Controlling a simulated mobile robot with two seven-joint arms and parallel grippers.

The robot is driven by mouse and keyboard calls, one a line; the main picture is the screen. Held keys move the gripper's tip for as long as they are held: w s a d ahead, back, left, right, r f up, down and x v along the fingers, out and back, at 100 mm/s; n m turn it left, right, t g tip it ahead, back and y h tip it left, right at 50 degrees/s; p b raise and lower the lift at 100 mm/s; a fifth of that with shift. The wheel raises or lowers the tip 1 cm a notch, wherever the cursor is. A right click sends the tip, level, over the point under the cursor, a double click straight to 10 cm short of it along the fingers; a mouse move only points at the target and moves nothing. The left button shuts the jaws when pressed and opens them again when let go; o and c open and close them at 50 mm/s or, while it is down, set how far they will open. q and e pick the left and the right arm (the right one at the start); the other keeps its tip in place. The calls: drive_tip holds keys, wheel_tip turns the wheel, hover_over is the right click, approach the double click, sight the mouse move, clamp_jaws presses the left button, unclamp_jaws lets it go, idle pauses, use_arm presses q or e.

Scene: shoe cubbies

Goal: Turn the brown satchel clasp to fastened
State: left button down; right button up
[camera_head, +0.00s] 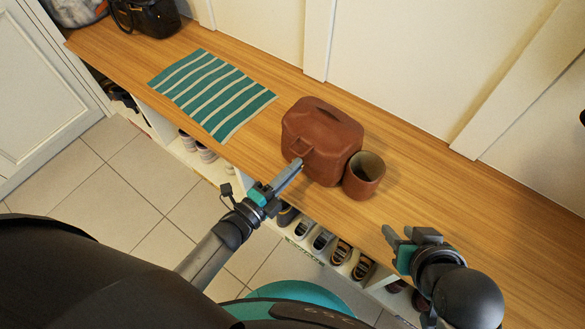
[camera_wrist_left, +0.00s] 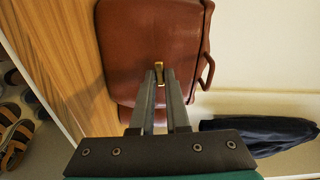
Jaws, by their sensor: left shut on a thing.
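The brown satchel (camera_head: 325,130) stands upright on the wooden bench. In the left wrist view the satchel (camera_wrist_left: 130,40) fills the middle, with its small brass clasp (camera_wrist_left: 159,66) on the front face. My left gripper (camera_head: 298,166) reaches the satchel's front from the left. In the left wrist view its fingertips (camera_wrist_left: 159,75) are shut on the clasp and partly hide it. The clasp is too small to make out in the head view. My right gripper (camera_head: 398,236) is empty over the bench's front edge, with its fingers apart.
A brown cup (camera_head: 364,176) stands close beside the satchel on the right. A green striped mat (camera_head: 212,92) lies to the left. A dark bag (camera_head: 147,16) stands at the far left end. Shoes (camera_head: 322,240) fill cubbies below. The bench's right part is clear.

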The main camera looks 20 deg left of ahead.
use_arm(q)
drive_tip(key=shift+m, duration=0.7)
use_arm(e)
drive_tip(key=shift+a+f, duration=0.1)
drive_tip(key=shift+a, duration=0.3)
use_arm(q)
drive_tip(key=c, duration=0.9)
unclamp_jaws()
use_arm(e)
drive_tip(key=shift+w+d, duration=0.1)
